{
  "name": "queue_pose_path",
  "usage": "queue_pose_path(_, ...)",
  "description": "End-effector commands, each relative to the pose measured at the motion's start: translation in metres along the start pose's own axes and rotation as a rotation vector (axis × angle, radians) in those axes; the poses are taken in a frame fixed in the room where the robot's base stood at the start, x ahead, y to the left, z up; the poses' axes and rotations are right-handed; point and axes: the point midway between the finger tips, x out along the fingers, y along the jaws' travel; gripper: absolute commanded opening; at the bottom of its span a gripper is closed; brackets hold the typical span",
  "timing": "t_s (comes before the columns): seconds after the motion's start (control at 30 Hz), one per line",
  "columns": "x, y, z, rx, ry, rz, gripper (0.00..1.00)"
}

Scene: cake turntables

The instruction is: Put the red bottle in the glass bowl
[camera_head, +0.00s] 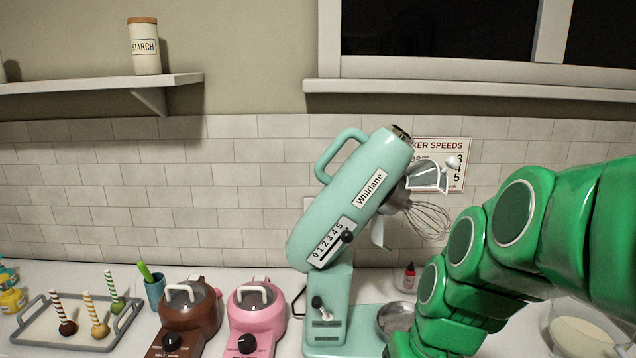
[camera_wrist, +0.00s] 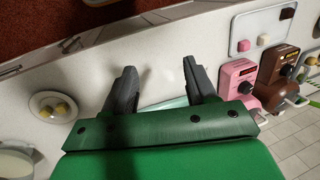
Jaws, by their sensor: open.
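The red bottle (camera_head: 410,278) is small, with a dark top and a white label. It stands upright at the back of the counter, right of the teal mixer, and I do not see it in the wrist view. The glass bowl (camera_head: 556,324), with pale cream contents, is at the lower right, partly cut off by the frame. What seems the same bowl (camera_wrist: 14,160) shows at the lower left of the wrist view. My gripper (camera_wrist: 160,78) is open and empty above the counter, its fingers wide apart. My green arm hides the gripper in the head view.
The teal mixer (camera_head: 352,200) has its head tilted up, with a metal bowl (camera_head: 396,318) beside its column. Pink (camera_head: 255,308) and brown (camera_head: 187,308) melters stand left. A plate (camera_wrist: 38,110) holds yellow balls. A tray (camera_wrist: 283,20) holds small cubes.

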Motion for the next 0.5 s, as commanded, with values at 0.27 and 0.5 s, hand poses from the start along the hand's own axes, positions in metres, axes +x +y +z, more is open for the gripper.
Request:
queue_pose_path(0.27,0.014,0.027,0.081,-0.018,-0.112,0.202,0.56)
queue_pose_path(0.5,0.015,0.041,0.102,-0.013,-0.137,0.267,0.56)
